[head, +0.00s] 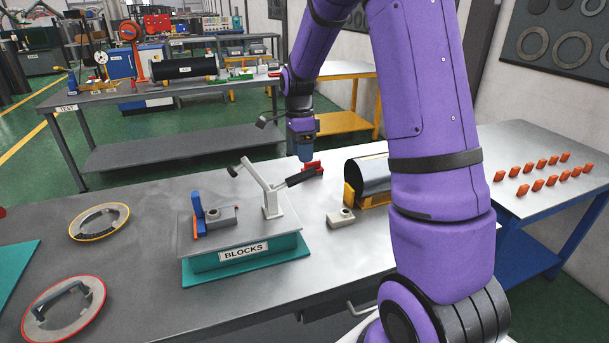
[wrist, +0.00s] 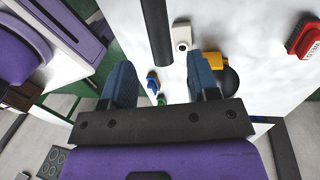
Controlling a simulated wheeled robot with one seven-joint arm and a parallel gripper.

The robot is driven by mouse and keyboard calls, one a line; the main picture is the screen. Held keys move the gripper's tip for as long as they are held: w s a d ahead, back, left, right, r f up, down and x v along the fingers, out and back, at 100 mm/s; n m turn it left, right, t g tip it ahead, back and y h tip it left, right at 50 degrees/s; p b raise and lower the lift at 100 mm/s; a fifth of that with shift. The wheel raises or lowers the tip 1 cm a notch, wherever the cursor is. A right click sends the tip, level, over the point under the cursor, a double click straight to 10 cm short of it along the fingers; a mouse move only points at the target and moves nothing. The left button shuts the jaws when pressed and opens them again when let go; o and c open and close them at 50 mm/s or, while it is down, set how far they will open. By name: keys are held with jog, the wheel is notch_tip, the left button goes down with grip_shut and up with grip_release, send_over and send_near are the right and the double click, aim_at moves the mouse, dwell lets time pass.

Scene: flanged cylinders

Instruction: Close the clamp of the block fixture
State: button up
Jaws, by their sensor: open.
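The block fixture (head: 246,258) stands on the bench in the head view, a teal base labelled BLOCKS under a grey plate. A grey block (head: 222,218) sits on the plate beside a blue upright stop (head: 198,213). The clamp (head: 271,199) stands at the plate's right side. Its black-tipped arm is raised above the block, not touching it, and its black handle (head: 301,177) slants up to the right. My gripper (head: 305,157) is open, fingers down, just beyond the handle's end. In the wrist view the black handle (wrist: 156,32) reaches toward the gap between my fingers (wrist: 160,75); contact is not visible.
A loose grey block (head: 341,217) and a dark cylinder in a yellow cradle (head: 352,196) stand right of the fixture. A red piece (head: 313,169) lies behind my gripper. Two ringed discs (head: 100,221) lie on the left. Orange parts (head: 527,178) fill the right table.

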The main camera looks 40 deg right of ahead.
aim_at(303, 175)
jog(key=f, duration=0.2)
jog(key=s+f, duration=0.1)
jog(key=f, duration=0.4)
jog(key=shift+s+a, duration=0.15)
jog(key=shift+a, duration=0.1)
grip_shut()
